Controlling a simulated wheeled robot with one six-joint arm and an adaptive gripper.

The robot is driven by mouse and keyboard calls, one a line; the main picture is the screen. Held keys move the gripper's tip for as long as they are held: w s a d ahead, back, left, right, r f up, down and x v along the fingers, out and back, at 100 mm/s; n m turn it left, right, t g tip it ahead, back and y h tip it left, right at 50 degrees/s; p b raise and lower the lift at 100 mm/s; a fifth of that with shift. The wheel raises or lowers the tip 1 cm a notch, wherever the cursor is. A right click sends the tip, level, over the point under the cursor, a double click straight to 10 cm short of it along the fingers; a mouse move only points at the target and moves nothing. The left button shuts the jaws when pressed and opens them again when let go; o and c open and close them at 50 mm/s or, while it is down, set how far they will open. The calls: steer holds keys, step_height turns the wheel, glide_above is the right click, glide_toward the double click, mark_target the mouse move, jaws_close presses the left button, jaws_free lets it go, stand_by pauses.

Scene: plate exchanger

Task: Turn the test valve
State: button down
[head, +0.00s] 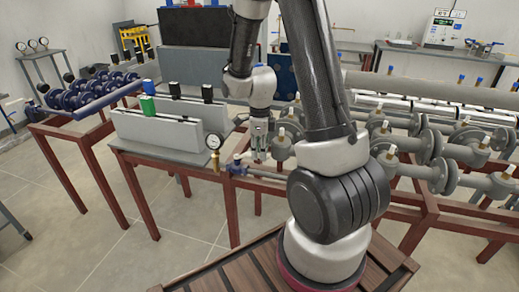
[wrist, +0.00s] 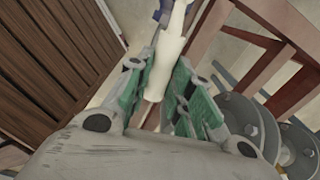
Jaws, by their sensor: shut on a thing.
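The test valve shows as a cream-white handle (wrist: 160,75) in the wrist view, with a blue body (wrist: 166,10) at its far end. My gripper (head: 259,146) is low in front of the grey pipework in the head view. In the wrist view its green-padded fingers (wrist: 166,60) are on both sides of the handle and shut on it. The handle's near end sticks back between the fingers toward my palm. In the head view, a blue valve body (head: 237,169) sits on the pipe just left of and below my gripper, and the fingers mostly hide the handle.
A round pressure gauge (head: 214,141) on a brass fitting stands close left of my gripper. A grey block (head: 155,130) with black and green knobs is at the left. Red-brown frame legs (head: 130,190) stand below.

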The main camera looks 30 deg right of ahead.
steer(key=shift+s+a+m, duration=0.4)
steer(key=shift+m, duration=0.4)
steer(key=c, duration=1.3)
jaws_free()
steer(key=shift+o, duration=0.2)
step_height(320, 180, up, 12)
